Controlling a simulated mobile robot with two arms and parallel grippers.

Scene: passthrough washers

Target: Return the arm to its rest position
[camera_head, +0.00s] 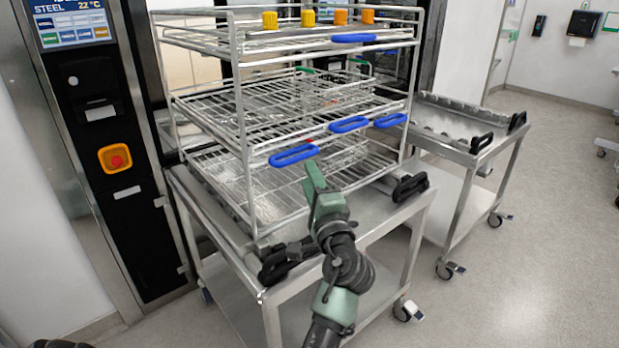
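The fingertips appear close to the right end of a blue handle (294,156) on the rack. I cannot tell whether they touch it. The fingers are seen nearly edge-on, so their opening is unclear.
A multi-level wire rack (241,120) with blue handles stands on a steel cart (390,222). A second cart (452,190) is at its right. A black control panel (112,175) with an orange-framed red button (116,160) is at left. Open floor (540,240) lies right.

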